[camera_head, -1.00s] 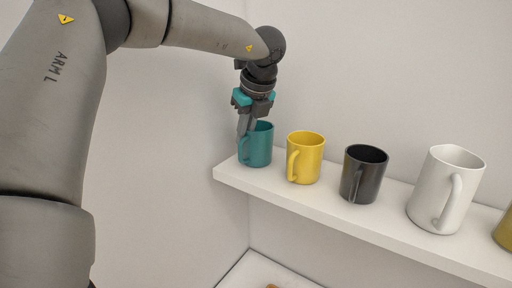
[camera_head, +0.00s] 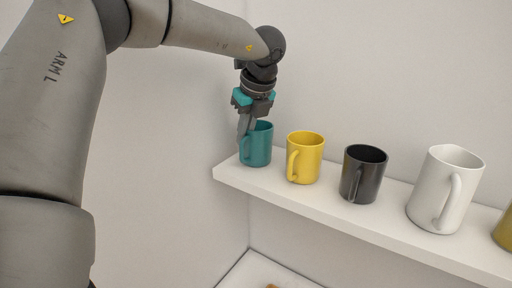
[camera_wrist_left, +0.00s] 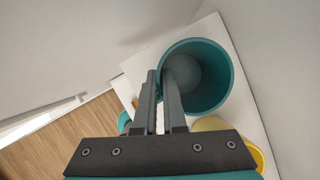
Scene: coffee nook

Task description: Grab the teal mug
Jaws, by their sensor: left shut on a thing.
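The teal mug (camera_head: 257,148) stands upright at the left end of a white wall shelf. In the left wrist view I look down into the open teal mug (camera_wrist_left: 212,78). My left gripper (camera_head: 244,134) comes down from above at the mug's left side. In the left wrist view the left gripper (camera_wrist_left: 160,88) has one finger inside the mug's rim and one outside, closed together on the wall. The handle is mostly hidden behind the fingers. My right gripper is in no view.
A yellow mug (camera_head: 305,158) stands close to the right of the teal one. Then come a black mug (camera_head: 363,175), a white mug (camera_head: 446,192) and a partly seen mustard mug (camera_head: 506,232). The white shelf (camera_head: 330,215) has a free front edge. A wall stands at left.

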